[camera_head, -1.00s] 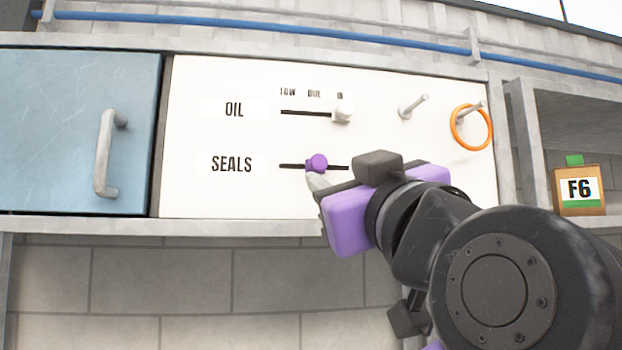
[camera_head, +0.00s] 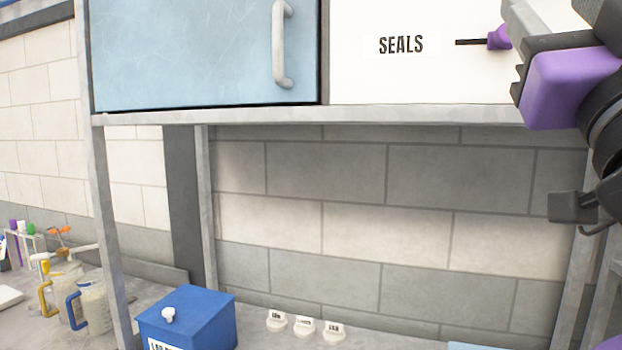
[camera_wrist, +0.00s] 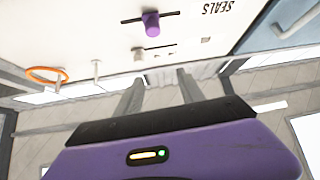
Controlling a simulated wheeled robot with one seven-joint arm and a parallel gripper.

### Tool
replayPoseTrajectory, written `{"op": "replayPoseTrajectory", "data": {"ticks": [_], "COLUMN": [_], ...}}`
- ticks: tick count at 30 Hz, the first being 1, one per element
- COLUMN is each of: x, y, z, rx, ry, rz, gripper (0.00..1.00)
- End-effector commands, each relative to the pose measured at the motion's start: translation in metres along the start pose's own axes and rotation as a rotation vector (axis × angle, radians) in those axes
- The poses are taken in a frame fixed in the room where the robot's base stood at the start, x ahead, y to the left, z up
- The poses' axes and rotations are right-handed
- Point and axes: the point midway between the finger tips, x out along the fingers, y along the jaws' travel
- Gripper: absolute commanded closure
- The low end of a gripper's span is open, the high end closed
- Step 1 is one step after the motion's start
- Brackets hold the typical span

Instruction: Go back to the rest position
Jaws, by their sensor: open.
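My gripper (camera_head: 512,22) is at the upper right of the head view, in front of the white panel. Its purple body and dark wrist run off the right edge. In the wrist view the two grey fingers (camera_wrist: 160,92) stand apart with nothing between them. The purple SEALS slider knob (camera_head: 498,37) is partly covered by a finger in the head view. In the wrist view the knob (camera_wrist: 151,22) shows whole, beyond the fingertips and apart from them.
A blue cabinet door (camera_head: 200,55) with a grey handle (camera_head: 281,45) is left of the panel. Below stand a blue box (camera_head: 187,318), several small white labelled pieces (camera_head: 304,326) and jugs (camera_head: 92,305). An orange ring (camera_wrist: 47,75) hangs on a peg in the wrist view. The space under the shelf looks open.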

Motion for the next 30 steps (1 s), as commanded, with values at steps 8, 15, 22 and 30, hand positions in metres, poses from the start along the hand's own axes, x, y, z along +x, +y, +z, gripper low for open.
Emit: {"op": "replayPoseTrajectory", "data": {"ticks": [8, 15, 22, 30], "x": [-0.045, -0.096, -0.156, -0.234], "y": [-0.034, -0.056, -0.067, -0.071], "z": [0.065, 0.12, 0.171, 0.222], "rx": [0.023, 0.053, 0.087, 0.132], "ry": [0.025, 0.007, -0.042, -0.13], "rz": [-0.064, -0.128, -0.185, -0.241], "gripper": [0.54, 0.54, 0.54, 0.54]}}
